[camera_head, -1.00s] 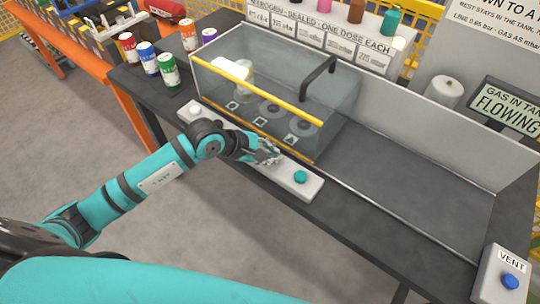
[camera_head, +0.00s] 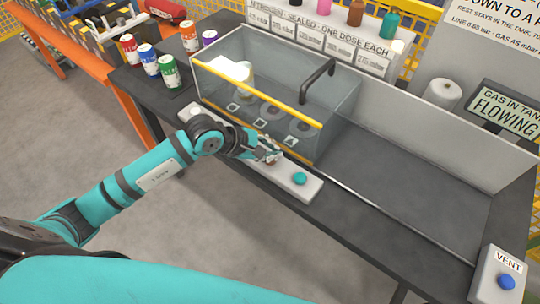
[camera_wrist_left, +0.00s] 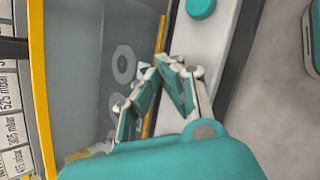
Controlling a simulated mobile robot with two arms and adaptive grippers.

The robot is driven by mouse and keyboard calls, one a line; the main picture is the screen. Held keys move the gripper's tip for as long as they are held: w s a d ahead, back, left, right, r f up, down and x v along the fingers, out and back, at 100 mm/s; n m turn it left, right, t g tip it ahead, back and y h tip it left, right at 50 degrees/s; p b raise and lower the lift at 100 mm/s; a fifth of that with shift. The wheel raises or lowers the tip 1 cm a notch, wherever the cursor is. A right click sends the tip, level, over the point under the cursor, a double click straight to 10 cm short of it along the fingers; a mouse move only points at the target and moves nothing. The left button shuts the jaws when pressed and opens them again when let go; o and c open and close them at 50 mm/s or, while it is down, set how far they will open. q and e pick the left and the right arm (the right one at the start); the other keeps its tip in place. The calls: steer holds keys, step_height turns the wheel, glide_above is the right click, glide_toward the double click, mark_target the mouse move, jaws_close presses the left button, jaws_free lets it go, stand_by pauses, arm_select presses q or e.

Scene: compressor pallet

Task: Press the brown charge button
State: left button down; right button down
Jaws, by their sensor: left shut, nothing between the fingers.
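The white button strip (camera_head: 307,188) runs along the bench front, before the clear chamber. A teal button (camera_head: 299,178) sits near its right end and also shows in the left wrist view (camera_wrist_left: 201,8). My left gripper (camera_head: 272,157) is shut and empty, low over the strip, left of the teal button. A small reddish-brown patch shows at its fingertips; the brown button there is mostly hidden, and I cannot tell whether the fingers touch it. In the left wrist view the fingers (camera_wrist_left: 166,66) point at the strip's chamber-side edge. My right gripper is not in view.
The clear chamber (camera_head: 240,75) with yellow edges stands just behind the strip. Coloured cans (camera_head: 150,58) stand at left. A vent box with a blue button (camera_head: 507,282) is at lower right. The bench (camera_head: 420,185) right of the chamber is clear.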

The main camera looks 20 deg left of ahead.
arm_select(q)
steer(key=shift+r+p, duration=1.5)
steer(key=shift+r, duration=1.05)
stand_by(0.7)
